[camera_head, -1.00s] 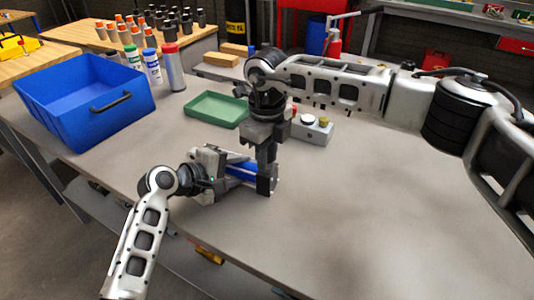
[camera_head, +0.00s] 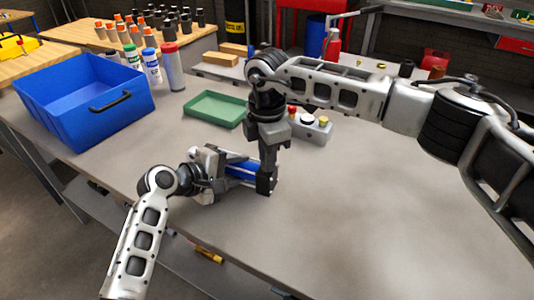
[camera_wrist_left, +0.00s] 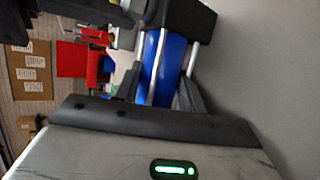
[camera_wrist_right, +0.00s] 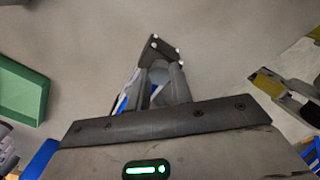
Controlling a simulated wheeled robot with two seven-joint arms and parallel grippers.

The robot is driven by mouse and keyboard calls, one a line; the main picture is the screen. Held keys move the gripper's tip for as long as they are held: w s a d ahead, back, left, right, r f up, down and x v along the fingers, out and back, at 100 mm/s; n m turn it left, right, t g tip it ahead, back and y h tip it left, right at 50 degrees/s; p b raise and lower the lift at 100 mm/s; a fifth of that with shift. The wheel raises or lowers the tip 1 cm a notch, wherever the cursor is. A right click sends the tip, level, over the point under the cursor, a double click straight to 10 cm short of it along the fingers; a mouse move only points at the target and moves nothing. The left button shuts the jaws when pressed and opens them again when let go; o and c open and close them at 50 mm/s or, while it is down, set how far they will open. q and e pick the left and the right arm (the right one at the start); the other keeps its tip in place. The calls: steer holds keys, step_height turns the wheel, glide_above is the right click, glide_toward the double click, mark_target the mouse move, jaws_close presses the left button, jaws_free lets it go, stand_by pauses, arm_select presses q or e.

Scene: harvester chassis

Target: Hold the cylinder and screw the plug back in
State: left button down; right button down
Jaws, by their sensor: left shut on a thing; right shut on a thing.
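The blue cylinder (camera_head: 242,170), with silver rods and dark end blocks, is held low over the table in the head view. My left gripper (camera_head: 222,172) is shut on its body. The cylinder fills the space between the left fingers in the left wrist view (camera_wrist_left: 165,68). My right gripper (camera_head: 266,182) points down at the cylinder's right end and is shut. In the right wrist view, its fingers (camera_wrist_right: 160,82) close around a small part beside the dark end block (camera_wrist_right: 166,48). The plug is mostly hidden by these fingers, so its seating cannot be seen.
A green tray (camera_head: 216,123) and a grey block with coloured knobs (camera_head: 314,130) lie behind the grippers. A blue crate (camera_head: 88,120) and several bottles stand at the back left. The table's right side (camera_head: 390,210) is clear.

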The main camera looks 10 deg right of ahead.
steer(key=c, duration=1.2)
jaws_free()
steer(key=shift+o, duration=0.2)
steer(key=shift+r, duration=0.1)
step_height(320, 180, up, 12)
steer(key=shift+d, duration=0.1)
arm_select(q)
steer(key=c, duration=0.8)
jaws_free()
steer(key=shift+o, duration=0.2)
steer(key=shift+f, duration=0.1)
